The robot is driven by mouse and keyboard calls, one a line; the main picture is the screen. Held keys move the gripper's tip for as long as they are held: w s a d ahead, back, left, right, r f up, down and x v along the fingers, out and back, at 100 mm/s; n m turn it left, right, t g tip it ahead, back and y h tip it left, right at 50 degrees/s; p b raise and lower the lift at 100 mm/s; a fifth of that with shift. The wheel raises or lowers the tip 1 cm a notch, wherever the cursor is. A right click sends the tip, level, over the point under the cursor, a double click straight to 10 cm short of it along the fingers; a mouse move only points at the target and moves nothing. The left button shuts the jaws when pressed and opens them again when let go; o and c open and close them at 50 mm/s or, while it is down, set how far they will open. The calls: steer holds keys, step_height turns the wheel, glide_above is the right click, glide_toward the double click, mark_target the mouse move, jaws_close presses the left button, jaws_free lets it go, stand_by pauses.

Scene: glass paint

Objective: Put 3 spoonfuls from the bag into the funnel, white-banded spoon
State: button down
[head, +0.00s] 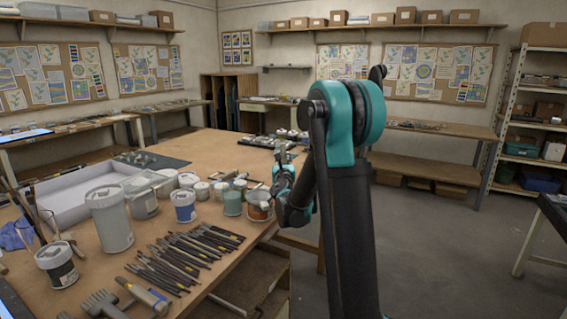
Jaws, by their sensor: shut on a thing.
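My gripper (281,152) is small and partly hidden at the end of my teal and dark arm, above the right edge of the wooden table (205,245). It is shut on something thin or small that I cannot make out. I cannot pick out the white-banded spoon, the bag or the funnel for certain. Several jars and tubs stand just left of and below my gripper, among them a teal jar (232,203) and a jar with a brown label (260,206).
A large grey tub (109,222), a blue-labelled can (184,207) and a dark-labelled can (57,265) stand on the table. Several dark tools (185,258) lie in front. A white tray (70,207) sits at the left. Open floor (430,250) lies to the right.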

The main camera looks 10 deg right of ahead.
mark_target(283, 143)
steer(key=shift+w+r, duration=0.35)
steer(key=shift+r, duration=0.2)
steer(key=shift+r, duration=2.2)
